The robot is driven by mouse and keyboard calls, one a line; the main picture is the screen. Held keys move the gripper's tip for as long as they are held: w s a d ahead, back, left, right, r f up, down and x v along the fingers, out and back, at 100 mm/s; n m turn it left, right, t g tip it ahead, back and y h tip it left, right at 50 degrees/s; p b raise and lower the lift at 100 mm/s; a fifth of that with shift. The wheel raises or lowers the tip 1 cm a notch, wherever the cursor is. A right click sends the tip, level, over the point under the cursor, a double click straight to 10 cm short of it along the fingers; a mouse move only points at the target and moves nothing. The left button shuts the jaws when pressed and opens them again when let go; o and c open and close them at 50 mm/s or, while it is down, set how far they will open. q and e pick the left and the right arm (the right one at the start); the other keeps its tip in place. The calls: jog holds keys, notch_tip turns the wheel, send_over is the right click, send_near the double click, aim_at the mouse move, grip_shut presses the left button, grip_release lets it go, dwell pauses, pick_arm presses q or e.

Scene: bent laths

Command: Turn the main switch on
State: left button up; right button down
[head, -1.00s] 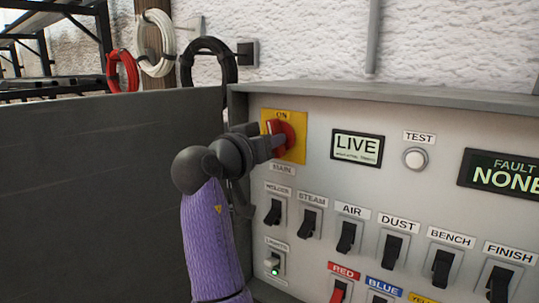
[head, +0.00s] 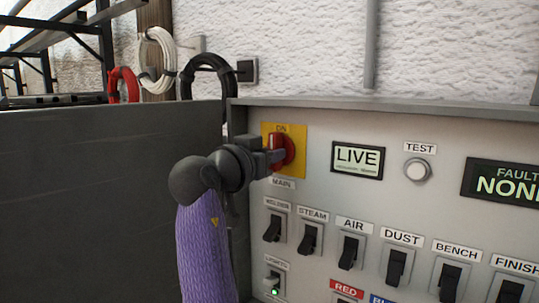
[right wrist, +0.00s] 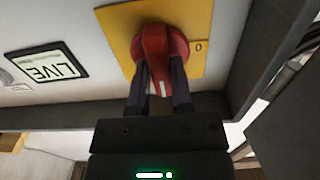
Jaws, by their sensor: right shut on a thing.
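The main switch is a red rotary knob (head: 288,150) on a yellow plate (head: 299,139) at the panel's upper left, with an ON label above and a MAIN label below. In the right wrist view the red knob (right wrist: 158,48) has its handle between the two dark fingers of my right gripper (right wrist: 160,82). A white mark shows on the handle near the fingertips, and a 0 is printed on the plate. My right gripper (head: 268,158) is shut on the knob. The display (head: 357,160) reads LIVE. My left gripper is not in view.
The grey panel holds rows of black toggle switches (head: 351,252) below and a white TEST button (head: 417,169). A FAULT display (head: 505,180) reads NONE. A dark flat surface (head: 100,180) fills the left. Coiled cables (head: 157,58) hang on the wall behind.

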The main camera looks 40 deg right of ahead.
jog(key=c, duration=0.6)
grip_release()
jog(key=shift+f, duration=0.1)
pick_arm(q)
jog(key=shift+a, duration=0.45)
pick_arm(e)
jog(key=shift+o, duration=0.4)
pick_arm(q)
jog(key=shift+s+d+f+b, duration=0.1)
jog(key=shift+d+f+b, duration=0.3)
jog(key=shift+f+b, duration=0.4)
pick_arm(e)
jog(key=v, duration=1)
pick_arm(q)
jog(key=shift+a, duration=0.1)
